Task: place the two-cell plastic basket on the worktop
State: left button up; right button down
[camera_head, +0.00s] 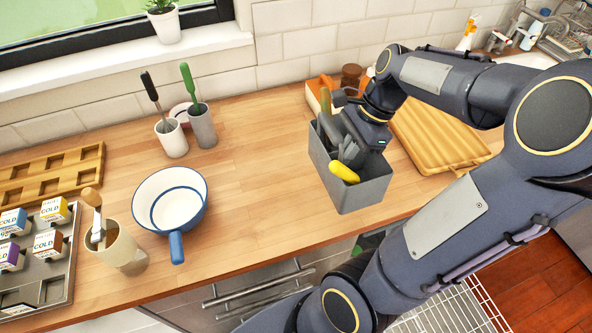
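The grey two-cell plastic basket (361,198) is at the right of the worktop (262,185), close to its front edge. Its base looks at or just above the wood; I cannot tell if it touches. A yellow item and grey and brown-handled utensils show inside. My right gripper (347,125) is at the basket's upper part, coming in from the back right. Its fingers are partly mixed with the contents, so I cannot tell whether they are closed on the basket. The divider is mostly hidden. My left gripper is not in view.
A blue-rimmed white pan (168,203), a beige cup (122,252) and two utensil cups (202,127) stand to the left. A ribbed wooden board (440,135) lies behind right. The worktop between pan and basket is clear.

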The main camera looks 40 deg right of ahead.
aim_at(319, 164)
jog(key=w, duration=0.1)
jog(key=w+a+f, duration=0.1)
jog(key=w+a, duration=0.1)
jog(key=shift+w+a+f, duration=0.15)
jog(key=shift+w+f, duration=0.25)
jog(key=shift+w+a+f, duration=0.45)
jog(key=shift+w+f, duration=0.35)
jog(key=shift+f, duration=0.75)
jog(key=shift+w+a+f, duration=0.5)
jog(key=shift+w+f, duration=0.3)
jog(key=shift+f, duration=0.75)
jog(key=shift+w+a+f, duration=0.45)
jog(key=shift+w+f, duration=0.35)
jog(key=shift+f, duration=0.75)
jog(key=shift+f, duration=0.1)
jog(key=shift+f, duration=0.15)
jog(key=c, duration=1.6)
grip_release()
jog(key=shift+c, duration=0.2)
